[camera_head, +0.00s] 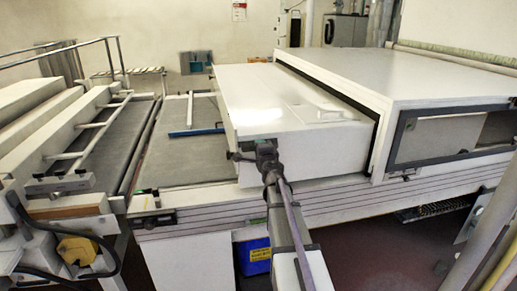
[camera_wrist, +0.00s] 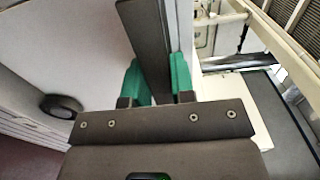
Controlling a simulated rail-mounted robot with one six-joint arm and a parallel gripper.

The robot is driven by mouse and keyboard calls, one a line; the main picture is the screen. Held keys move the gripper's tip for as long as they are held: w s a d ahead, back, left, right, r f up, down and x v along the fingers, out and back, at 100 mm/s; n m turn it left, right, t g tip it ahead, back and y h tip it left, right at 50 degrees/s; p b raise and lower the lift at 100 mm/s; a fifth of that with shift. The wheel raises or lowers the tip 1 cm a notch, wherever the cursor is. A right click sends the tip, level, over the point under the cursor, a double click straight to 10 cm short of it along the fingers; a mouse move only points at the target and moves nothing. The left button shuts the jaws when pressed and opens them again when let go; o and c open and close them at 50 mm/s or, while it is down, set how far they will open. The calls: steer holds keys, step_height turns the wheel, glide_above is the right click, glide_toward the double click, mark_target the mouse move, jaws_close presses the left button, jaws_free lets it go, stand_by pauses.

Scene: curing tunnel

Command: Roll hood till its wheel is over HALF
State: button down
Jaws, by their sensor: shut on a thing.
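The white hood (camera_head: 300,105) sits over the bed, its right end inside the larger white housing (camera_head: 440,80). My gripper (camera_head: 264,150) is at the hood's near left corner. In the wrist view, the green fingers of my gripper (camera_wrist: 158,82) are shut on a dark upright bar (camera_wrist: 147,45), the hood's handle. A dark round wheel (camera_wrist: 62,106) shows on the hood's side left of the fingers. In the head view the wheel is not clear behind my gripper. No HALF mark can be read in either view.
Grey bed (camera_head: 185,160) lies open left of the hood, with a blue-edged bar (camera_head: 196,132) across it. A ridged rail (camera_head: 330,205) runs along the front. A railed conveyor (camera_head: 85,130) stands at left. A blue bin (camera_head: 254,256) is below.

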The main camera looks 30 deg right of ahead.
steer(key=c, duration=1)
jaws_free()
steer(key=shift+o, duration=0.2)
steer(key=v, duration=1)
steer(key=shift+s, duration=0.4)
steer(key=shift+a, duration=0.15)
